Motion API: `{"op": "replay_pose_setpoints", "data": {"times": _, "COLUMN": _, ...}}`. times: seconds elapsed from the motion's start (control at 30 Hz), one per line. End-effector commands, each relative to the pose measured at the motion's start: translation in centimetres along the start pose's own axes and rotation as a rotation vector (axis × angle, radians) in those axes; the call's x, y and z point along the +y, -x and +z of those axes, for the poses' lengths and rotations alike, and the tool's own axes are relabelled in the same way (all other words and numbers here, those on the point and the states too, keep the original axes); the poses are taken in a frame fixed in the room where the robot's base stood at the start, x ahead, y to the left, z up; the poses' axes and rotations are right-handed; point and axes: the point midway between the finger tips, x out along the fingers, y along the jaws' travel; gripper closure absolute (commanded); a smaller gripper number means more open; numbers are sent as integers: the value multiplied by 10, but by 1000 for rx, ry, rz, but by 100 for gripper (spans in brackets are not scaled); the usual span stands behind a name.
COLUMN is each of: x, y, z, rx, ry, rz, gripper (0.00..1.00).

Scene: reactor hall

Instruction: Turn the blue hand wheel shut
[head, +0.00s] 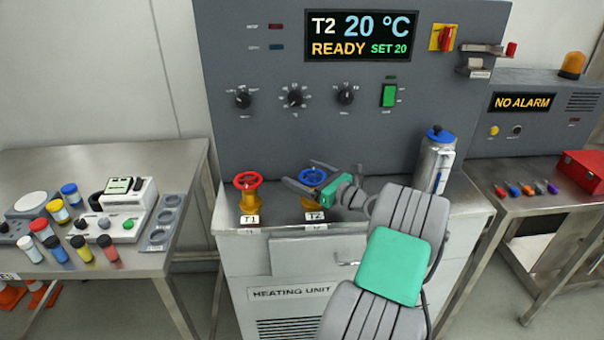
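The blue hand wheel (312,175) sits on top of a brass valve on the heating unit's steel top, above the label T2 (316,216). My gripper (300,178) is at this wheel, coming from the right. Its two dark fingers are spread apart, one on the far side and one on the near side of the wheel. The gripper hides the wheel's right part and some of the valve body. I cannot tell whether the fingers touch the rim.
A red hand wheel (248,180) on valve T1 stands to the left. A metal flask (435,160) with a blue lid stands right of my arm. A grey panel (270,130) with knobs rises behind. Its display (361,36) reads T2 20 °C, READY.

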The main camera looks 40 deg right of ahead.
Motion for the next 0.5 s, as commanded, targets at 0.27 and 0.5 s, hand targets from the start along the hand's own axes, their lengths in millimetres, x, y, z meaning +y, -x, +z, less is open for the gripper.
{"op": "replay_pose_setpoints", "data": {"times": 0.27, "x": 1, "y": -1, "z": 0, "rx": 0, "ry": 0, "rz": 2, "gripper": 28}}
{"op": "replay_pose_setpoints", "data": {"times": 0.5, "x": 0, "y": 0, "z": 0, "rx": 0, "ry": 0, "rz": 1, "gripper": 48}}
